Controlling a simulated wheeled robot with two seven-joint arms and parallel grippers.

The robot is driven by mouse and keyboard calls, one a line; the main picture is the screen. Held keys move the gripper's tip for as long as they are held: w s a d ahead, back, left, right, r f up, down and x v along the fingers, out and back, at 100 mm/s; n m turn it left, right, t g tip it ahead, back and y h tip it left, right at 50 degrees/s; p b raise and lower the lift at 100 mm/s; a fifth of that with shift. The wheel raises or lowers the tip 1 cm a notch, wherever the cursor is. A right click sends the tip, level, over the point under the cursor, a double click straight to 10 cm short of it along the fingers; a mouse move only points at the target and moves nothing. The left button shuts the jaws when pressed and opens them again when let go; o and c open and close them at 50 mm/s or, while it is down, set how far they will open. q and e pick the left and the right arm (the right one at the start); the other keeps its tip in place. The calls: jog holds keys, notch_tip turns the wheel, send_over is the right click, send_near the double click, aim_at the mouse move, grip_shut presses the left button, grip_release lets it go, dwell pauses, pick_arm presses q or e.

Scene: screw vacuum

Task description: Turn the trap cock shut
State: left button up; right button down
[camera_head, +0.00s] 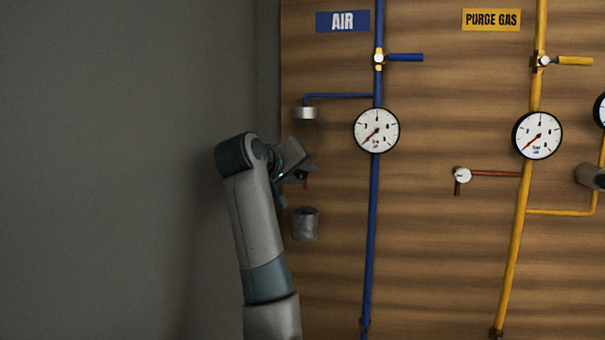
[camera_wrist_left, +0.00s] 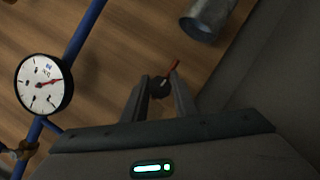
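The trap cock shows in the left wrist view as a small dark round hub (camera_wrist_left: 160,87) with a thin red handle (camera_wrist_left: 173,70) slanting up to the right. In the head view only a bit of its red handle (camera_head: 305,184) shows; the rest is hidden behind my left gripper. My left gripper (camera_head: 305,174) is at the cock, at the left part of the wooden panel. In the left wrist view its two fingers (camera_wrist_left: 160,82) are apart, with the hub between their tips; whether they touch it I cannot tell. My right gripper is not in view.
A grey metal cup (camera_head: 305,225) is on the panel just below the cock. A capped blue side pipe (camera_head: 335,96) lies above my gripper. The air gauge (camera_head: 377,130) and blue pipe (camera_head: 371,240) stand to the right. Grey wall (camera_head: 110,170) fills the left.

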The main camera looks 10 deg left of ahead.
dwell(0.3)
pick_arm(q)
jog(key=m+y+b, duration=0.1)
jog(key=m, duration=0.1)
jog(key=shift+a+f+m+g+y, duration=0.1)
jog(key=shift+m+g+y, duration=0.2)
jog(key=shift+y, duration=0.1)
jog(key=m+y+b, duration=0.1)
jog(key=m+y, duration=0.1)
jog(key=m, duration=0.1)
jog(key=shift+m+y+b, duration=0.3)
jog(key=shift+y+b, duration=0.1)
jog(key=m+y+b, duration=0.1)
jog(key=m+y, duration=0.1)
jog(key=m, duration=0.1)
jog(key=shift+b, duration=0.3)
jog(key=shift+m+y+b, duration=0.6)
jog(key=shift+m, duration=0.6)
jog(key=shift+t, duration=0.4)
jog(key=o, duration=0.8)
jog(key=shift+c, duration=0.2)
